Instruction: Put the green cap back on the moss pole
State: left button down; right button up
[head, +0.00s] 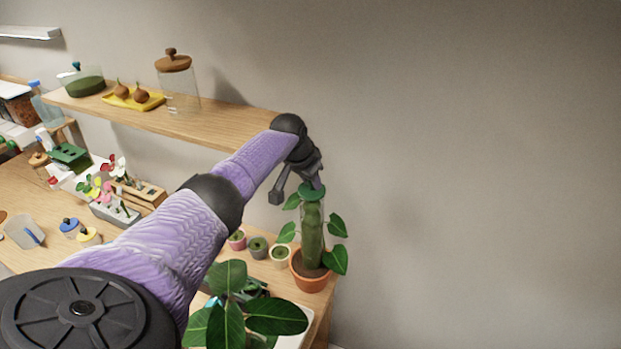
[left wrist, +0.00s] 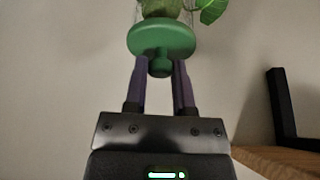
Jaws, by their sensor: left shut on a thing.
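The moss pole (head: 312,238) stands upright in a terracotta pot (head: 311,281) at the right end of the table, with large green leaves around it. The green cap (head: 312,192) is at the pole's top. My left gripper (head: 308,182) comes down from above and is shut on the cap's knob. In the left wrist view the green cap (left wrist: 161,38) has its round knob between my fingertips (left wrist: 160,66). The moss pole (left wrist: 160,8) shows directly beyond the cap. I cannot tell whether the cap is fully seated. My right gripper is not in view.
Several small pots (head: 258,247) stand left of the terracotta pot. A wooden shelf (head: 215,128) holding a glass jar (head: 179,92) and a yellow tray (head: 134,101) runs behind my left arm. A leafy plant (head: 243,312) is in front. The wall area on the right is clear.

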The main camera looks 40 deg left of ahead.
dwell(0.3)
pick_arm(q)
grip_release()
notch_tip(320, 180, up, 7)
jog(key=p, duration=0.7)
jog(key=shift+r, duration=0.1)
dwell(0.3)
jog(key=shift+c, duration=0.5)
grip_shut()
dwell(0.6)
jog(key=shift+f, duration=0.2)
jog(key=shift+f+b, duration=2.55)
jog(key=shift+f, duration=0.35)
